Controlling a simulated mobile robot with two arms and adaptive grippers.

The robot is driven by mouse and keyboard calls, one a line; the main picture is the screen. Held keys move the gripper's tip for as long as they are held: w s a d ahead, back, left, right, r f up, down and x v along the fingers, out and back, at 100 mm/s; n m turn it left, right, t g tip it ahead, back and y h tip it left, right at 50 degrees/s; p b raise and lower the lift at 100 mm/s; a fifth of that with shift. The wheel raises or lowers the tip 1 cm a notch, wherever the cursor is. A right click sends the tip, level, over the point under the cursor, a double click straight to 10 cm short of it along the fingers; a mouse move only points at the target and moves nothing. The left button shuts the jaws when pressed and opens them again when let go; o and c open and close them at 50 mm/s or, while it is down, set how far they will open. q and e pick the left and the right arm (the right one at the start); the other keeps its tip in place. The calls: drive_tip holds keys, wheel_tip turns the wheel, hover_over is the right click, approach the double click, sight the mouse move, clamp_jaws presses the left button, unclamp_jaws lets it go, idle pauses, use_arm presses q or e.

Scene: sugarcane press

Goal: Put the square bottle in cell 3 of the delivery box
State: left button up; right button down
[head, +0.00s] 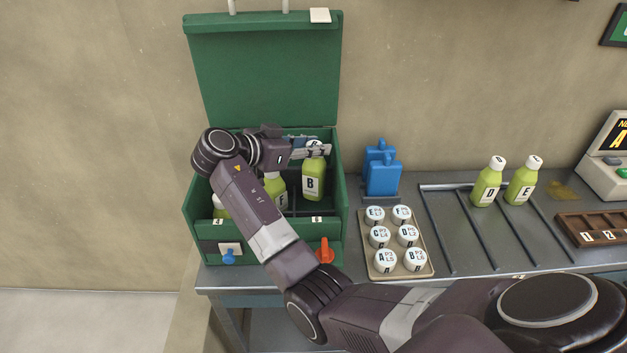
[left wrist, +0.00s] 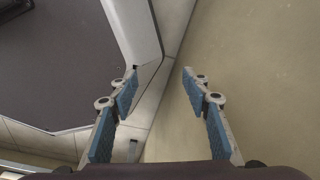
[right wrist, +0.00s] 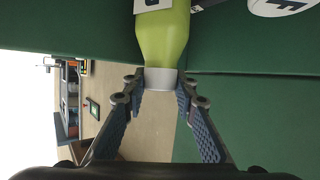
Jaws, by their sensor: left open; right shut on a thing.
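The green delivery box (head: 263,75) stands open at the left end of the bench, lid up. A green bottle labelled B (head: 313,183), with flat-looking sides, hangs upright over or in the box's back right part. My right gripper (head: 317,150) is shut on its white cap end, which also shows between the fingers in the right wrist view (right wrist: 160,78). Whether its base touches the box floor is hidden. A bottle labelled F (head: 277,190) and another bottle (head: 220,206) are in the box, partly behind my arm. My left gripper (left wrist: 160,92) is open and empty, away from the bench.
A tray of white caps (head: 397,266) lies right of the box, with a blue container (head: 382,170) behind it. Bottles D (head: 487,183) and E (head: 521,182) stand on the railed rack. A brown numbered holder (head: 590,229) is further right. An orange knob (head: 325,250) is on the box front.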

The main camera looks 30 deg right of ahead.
sight(306, 168)
wheel_tip(306, 168, down, 2)
drive_tip(key=shift+f+b, duration=0.2)
drive_tip(key=shift+b, duration=0.25)
wheel_tip(306, 168, down, 4)
drive_tip(key=b, duration=0.2)
drive_tip(key=shift+b, duration=0.3)
use_arm(q)
drive_tip(key=f, duration=0.2)
drive_tip(key=w+f, duration=0.1)
drive_tip(key=f, duration=0.1)
use_arm(e)
drive_tip(key=c, duration=1.5)
unclamp_jaws()
drive_tip(key=shift+c, duration=0.2)
use_arm(q)
drive_tip(key=shift+s+r+p, duration=0.15)
drive_tip(key=shift+r+p, duration=0.45)
drive_tip(key=shift+p, duration=0.1)
use_arm(e)
drive_tip(key=shift+v, duration=3.85)
use_arm(q)
drive_tip(key=shift+r, duration=0.1)
